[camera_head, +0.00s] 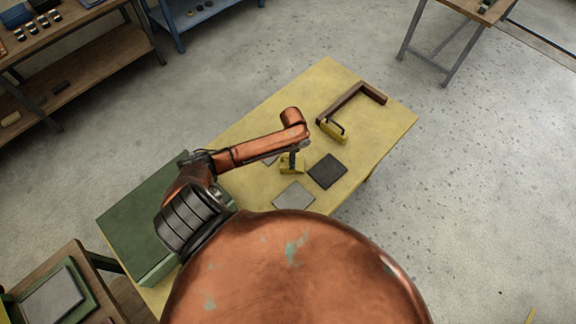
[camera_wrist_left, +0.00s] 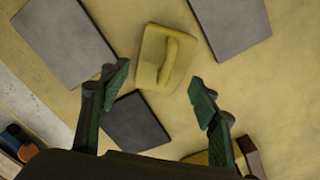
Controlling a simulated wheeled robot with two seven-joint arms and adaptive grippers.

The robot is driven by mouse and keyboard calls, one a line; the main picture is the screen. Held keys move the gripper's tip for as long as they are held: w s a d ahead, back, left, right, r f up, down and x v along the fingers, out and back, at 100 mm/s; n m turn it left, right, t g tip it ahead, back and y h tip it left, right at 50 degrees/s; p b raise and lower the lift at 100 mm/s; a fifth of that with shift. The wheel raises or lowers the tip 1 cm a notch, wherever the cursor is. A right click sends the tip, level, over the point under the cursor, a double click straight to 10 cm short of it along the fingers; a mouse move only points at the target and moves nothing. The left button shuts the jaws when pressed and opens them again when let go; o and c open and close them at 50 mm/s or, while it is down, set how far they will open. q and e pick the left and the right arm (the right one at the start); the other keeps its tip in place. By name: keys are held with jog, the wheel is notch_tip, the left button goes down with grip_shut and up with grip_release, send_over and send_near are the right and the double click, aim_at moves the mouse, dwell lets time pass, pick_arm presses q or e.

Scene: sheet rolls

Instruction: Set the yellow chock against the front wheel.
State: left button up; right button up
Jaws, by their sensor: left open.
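A yellow chock (camera_head: 289,168) with a raised handle lies on the yellow tabletop, below my left gripper (camera_head: 293,154). In the left wrist view the same chock (camera_wrist_left: 165,58) lies just beyond the open fingertips of the left gripper (camera_wrist_left: 162,88), with nothing between them. A second yellow block with a dark handle (camera_head: 334,132) stands beside a brown angled bracket (camera_head: 352,97). A yellow part of it (camera_wrist_left: 200,158) shows low in the wrist view, partly hidden by a finger. I cannot make out a wheel. My right gripper is not in view.
The yellow table (camera_head: 325,80) carries a dark flat plate (camera_head: 327,171) and a grey plate (camera_head: 294,195) near the chock. A green box (camera_head: 140,212) covers the table's left end. Wooden shelving (camera_head: 75,60) stands at the upper left.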

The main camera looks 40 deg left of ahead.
pick_arm(q)
jog(key=o, duration=0.3)
jog(key=f, duration=0.4)
jog(key=shift+s+a+f+p, duration=0.2)
jog(key=shift+a+f+p, duration=0.05)
jog(key=shift+a+p, duration=0.15)
jog(key=shift+o, duration=0.2)
jog(key=shift+w+f, duration=0.1)
jog(key=shift+f, duration=0.55)
jog(key=shift+c, duration=0.4)
jog(key=c, duration=1.4)
jog(key=shift+r, duration=0.1)
jog(key=shift+c, duration=1.2)
